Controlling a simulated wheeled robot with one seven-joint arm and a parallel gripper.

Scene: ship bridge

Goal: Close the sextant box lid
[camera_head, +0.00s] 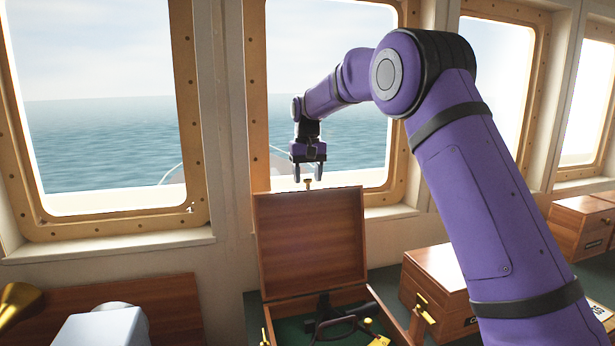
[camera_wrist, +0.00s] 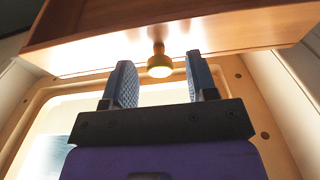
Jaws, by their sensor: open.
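The sextant box (camera_head: 377,310) stands open on the counter. Its wooden lid (camera_head: 310,240) is raised upright, its inner face toward the head camera. A dark sextant (camera_head: 325,318) lies inside on a green lining. A small brass knob (camera_head: 308,183) sticks up at the lid's top edge. My gripper (camera_head: 308,174) is open above that edge, at the knob. In the wrist view, the brass knob (camera_wrist: 160,65) lies ahead of and between the two spread fingers (camera_wrist: 163,82), and the lid's wooden edge (camera_wrist: 190,28) runs across the top. No contact with the knob is visible.
Another wooden box (camera_head: 435,285) with brass fittings stands just right of the sextant box, and a further one (camera_head: 580,225) is at the far right. Windows (camera_head: 335,80) stand behind the lid. A brass object (camera_head: 18,303) and a pale grey one (camera_head: 105,328) are at lower left.

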